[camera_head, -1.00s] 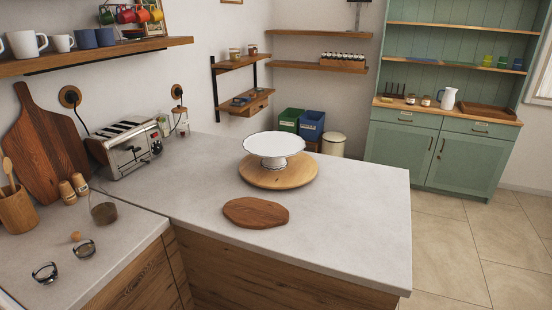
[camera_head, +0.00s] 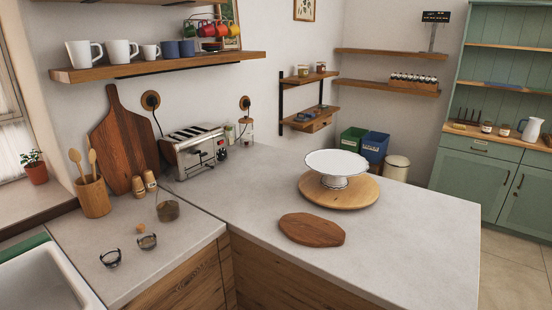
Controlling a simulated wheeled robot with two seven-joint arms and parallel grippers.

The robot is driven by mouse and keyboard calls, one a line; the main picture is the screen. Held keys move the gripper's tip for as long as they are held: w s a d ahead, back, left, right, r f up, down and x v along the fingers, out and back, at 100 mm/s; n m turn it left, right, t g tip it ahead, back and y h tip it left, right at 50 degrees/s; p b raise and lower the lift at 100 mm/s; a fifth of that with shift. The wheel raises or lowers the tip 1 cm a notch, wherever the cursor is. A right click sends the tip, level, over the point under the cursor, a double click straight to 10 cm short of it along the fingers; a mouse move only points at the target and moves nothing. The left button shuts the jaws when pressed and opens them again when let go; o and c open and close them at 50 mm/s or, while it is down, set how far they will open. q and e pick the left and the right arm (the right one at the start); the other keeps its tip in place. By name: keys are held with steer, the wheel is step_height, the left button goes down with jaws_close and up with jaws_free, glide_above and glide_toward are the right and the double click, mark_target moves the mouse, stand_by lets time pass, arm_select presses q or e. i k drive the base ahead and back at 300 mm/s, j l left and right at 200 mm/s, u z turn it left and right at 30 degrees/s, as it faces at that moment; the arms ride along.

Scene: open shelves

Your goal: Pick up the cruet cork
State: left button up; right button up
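A small round tan stopper (camera_head: 140,229), which looks like the cork, lies on the counter at the lower left. Just behind it to the right stands a clear glass vessel (camera_head: 167,210) with something brownish inside; it looks like the cruet and no stopper shows on it. A small glass bowl (camera_head: 147,242) with a dark rim is right in front of the stopper. A second such bowl (camera_head: 110,258) lies farther left and nearer. Neither of my grippers shows in the view.
A wooden utensil pot (camera_head: 94,197), two wooden shakers (camera_head: 144,182) and a toaster (camera_head: 195,150) stand behind. A white sink (camera_head: 45,282) is at the left front. A shelf (camera_head: 160,67) with mugs hangs above. A cutting board (camera_head: 311,229) lies right.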

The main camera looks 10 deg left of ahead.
mark_target(140, 228)
steer(key=u, duration=1.4)
steer(key=j+z, duration=0.25)
steer(key=k+j, duration=0.05)
steer(key=j, duration=0.05)
